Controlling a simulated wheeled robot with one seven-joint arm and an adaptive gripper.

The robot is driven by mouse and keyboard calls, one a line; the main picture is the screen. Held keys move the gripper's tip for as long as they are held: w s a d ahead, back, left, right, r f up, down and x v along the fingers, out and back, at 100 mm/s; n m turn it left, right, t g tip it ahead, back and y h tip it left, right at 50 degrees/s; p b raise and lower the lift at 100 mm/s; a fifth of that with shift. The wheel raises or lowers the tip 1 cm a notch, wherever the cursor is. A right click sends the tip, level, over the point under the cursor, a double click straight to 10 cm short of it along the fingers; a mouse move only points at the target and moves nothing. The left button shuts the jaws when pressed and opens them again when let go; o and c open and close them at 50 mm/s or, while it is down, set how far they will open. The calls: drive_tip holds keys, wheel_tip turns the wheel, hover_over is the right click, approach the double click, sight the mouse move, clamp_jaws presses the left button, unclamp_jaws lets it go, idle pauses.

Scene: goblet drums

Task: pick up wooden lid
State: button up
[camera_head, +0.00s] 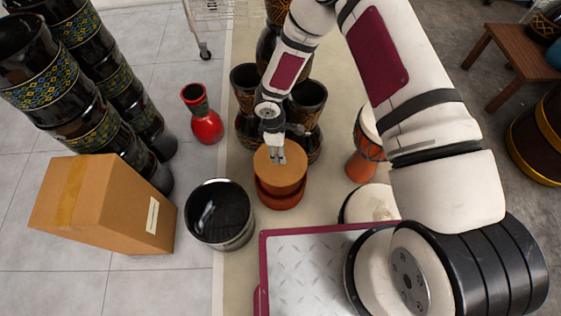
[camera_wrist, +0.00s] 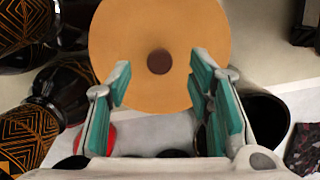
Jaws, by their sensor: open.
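The wooden lid (camera_head: 281,172) is a round tan disc on top of a reddish-brown pot (camera_head: 279,199). In the wrist view the lid (camera_wrist: 128,40) fills the upper middle, with a dark brown round knob (camera_wrist: 160,61) at its centre. My gripper (camera_head: 273,157) is over the lid in the head view. In the wrist view its teal-padded fingers (camera_wrist: 160,90) are spread apart, with nothing between their pads. The knob shows between and beyond the fingertips. I cannot tell the exact height of the fingertips above the lid.
A black metallic bucket (camera_head: 220,230) stands left of the pot, and a cardboard box (camera_head: 105,205) is further left. A red vase (camera_head: 204,118) stands behind them. Dark goblet drums (camera_head: 308,100) are close behind the lid, and an orange drum (camera_head: 362,150) is to its right.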

sight(276, 175)
wheel_tip(276, 175, down, 5)
drive_tip(key=shift+d+f+b, duration=0.1)
drive_tip(key=shift+b, duration=1)
clamp_jaws()
